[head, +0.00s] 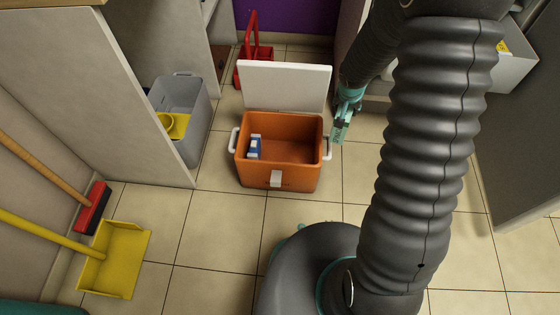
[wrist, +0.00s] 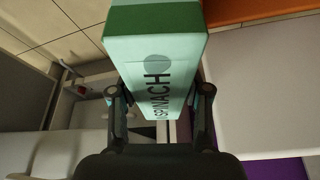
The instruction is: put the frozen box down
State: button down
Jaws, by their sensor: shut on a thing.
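My gripper (wrist: 159,96) is shut on the frozen box (wrist: 150,62), a pale green carton with a darker green end and the word SPINACH. One finger lies on each side of it. In the head view my gripper (head: 348,97) holds the box (head: 340,131) to the right of an orange cooler (head: 277,178), near its right handle. The box looks to be above the floor, but its exact height is hard to tell. The cooler's white lid (head: 286,86) stands open at the back.
A blue and white carton (head: 254,147) is inside the cooler at the left; the rest of its inside looks bare. A grey bin (head: 184,110) with a yellow item, a yellow dustpan (head: 115,260) and a red broom (head: 93,208) are at left. Tiled floor surrounds the cooler.

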jog(key=a+m+g+h+p, duration=0.2)
jog(key=a+m+g+h, duration=0.15)
jog(key=a+m, duration=1.1)
jog(key=shift+m+g, duration=0.25)
jog(key=shift+g, duration=0.1)
jog(key=shift+s+a+f+b, duration=0.15)
jog(key=shift+a+f+b, duration=0.2)
jog(key=shift+f, duration=3.6)
jog(key=shift+s+a+f+b, duration=0.2)
jog(key=shift+f+b, duration=0.3)
jog(key=shift+f, duration=3.4)
jog(key=shift+s+a+f+b, duration=0.1)
jog(key=shift+a+f+b, duration=0.25)
jog(key=shift+f, duration=3.6)
jog(key=shift+d+f, duration=0.1)
jog(key=shift+f, duration=0.05)
jog(key=c, duration=0.5)
grip_release()
jog(key=shift+c, duration=0.2)
